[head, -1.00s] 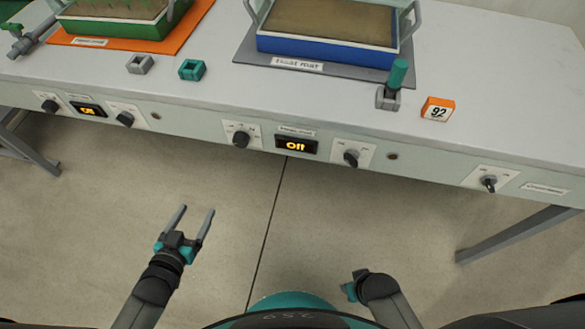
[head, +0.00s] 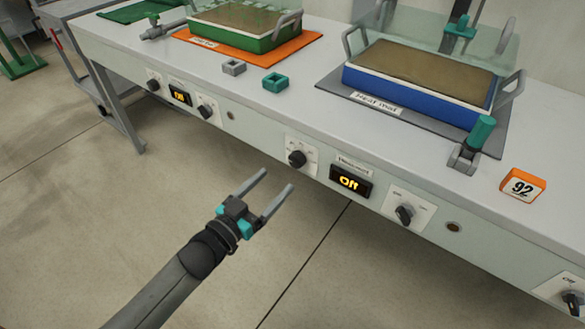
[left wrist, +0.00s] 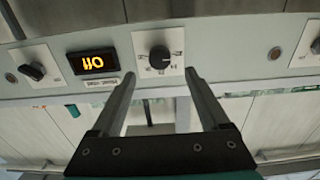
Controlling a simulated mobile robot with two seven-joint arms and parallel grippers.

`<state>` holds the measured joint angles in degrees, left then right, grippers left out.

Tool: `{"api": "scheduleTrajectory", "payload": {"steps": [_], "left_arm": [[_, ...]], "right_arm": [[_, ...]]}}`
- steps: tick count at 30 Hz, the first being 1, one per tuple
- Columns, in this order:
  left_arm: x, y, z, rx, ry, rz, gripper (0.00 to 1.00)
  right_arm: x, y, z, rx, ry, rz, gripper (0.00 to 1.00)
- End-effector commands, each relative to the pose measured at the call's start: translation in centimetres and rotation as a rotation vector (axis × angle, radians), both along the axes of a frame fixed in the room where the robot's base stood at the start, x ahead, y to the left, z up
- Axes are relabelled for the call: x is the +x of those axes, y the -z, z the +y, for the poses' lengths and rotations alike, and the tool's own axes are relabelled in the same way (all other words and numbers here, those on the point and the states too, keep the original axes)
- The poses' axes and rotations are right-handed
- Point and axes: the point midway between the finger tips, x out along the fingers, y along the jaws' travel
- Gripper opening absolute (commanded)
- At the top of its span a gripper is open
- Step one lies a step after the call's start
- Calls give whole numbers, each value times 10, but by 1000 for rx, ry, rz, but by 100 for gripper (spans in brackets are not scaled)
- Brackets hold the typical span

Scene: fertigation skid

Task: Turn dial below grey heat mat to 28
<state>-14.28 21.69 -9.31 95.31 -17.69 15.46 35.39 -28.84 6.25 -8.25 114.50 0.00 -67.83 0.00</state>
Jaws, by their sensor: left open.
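The grey heat mat (head: 330,82) lies on the bench under a blue tray (head: 408,92) of soil. My right gripper is out of view.
A second black knob (head: 405,214) sits right of the display. An orange mat (head: 310,50) with a green tray (head: 245,28) has its own knobs and display further left. Floor before the panel is clear.

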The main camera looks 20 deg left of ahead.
Motion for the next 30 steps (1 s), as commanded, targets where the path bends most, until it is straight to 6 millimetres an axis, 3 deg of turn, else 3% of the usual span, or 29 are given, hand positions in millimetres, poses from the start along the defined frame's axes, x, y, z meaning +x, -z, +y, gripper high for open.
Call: {"api": "scheduleTrajectory", "payload": {"steps": [6,15,30], "left_arm": [[33,1,-12,0,1,-3,79],[65,1,-24,-1,0,-1,79],[75,0,-27,-1,0,1,79]], "right_arm": [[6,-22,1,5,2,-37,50],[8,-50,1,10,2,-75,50],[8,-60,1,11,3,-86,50]]}}
